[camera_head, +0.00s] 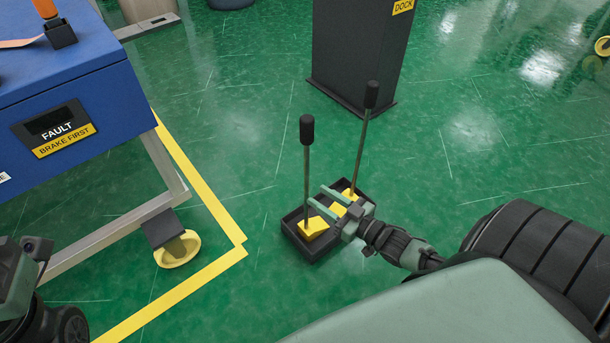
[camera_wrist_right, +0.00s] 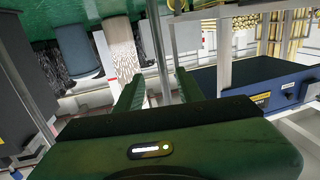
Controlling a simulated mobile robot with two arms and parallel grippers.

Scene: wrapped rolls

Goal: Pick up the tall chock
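A black tray (camera_head: 290,229) on the green floor holds yellow chocks. The left chock (camera_head: 313,227) has an upright grey rod with a black grip (camera_head: 307,130). The right chock (camera_head: 349,193) has a similar, tilted rod with a black grip (camera_head: 371,95). More yellow shows between them, partly hidden by my gripper. My right gripper (camera_head: 316,194) is open over the tray, its fingertips by the left rod. In the right wrist view a grey rod (camera_wrist_right: 158,45) stands between the two fingers, with gaps on both sides. Part of my left arm (camera_head: 18,275) shows at the left edge; its fingers are not clear.
A blue cart (camera_head: 90,85) labelled "FAULT / BRAKE FIRST" stands at left on a yellow caster (camera_head: 177,250), inside yellow floor tape (camera_head: 200,180). A dark dock post (camera_head: 355,50) stands behind the tray. Open green floor lies between cart and tray.

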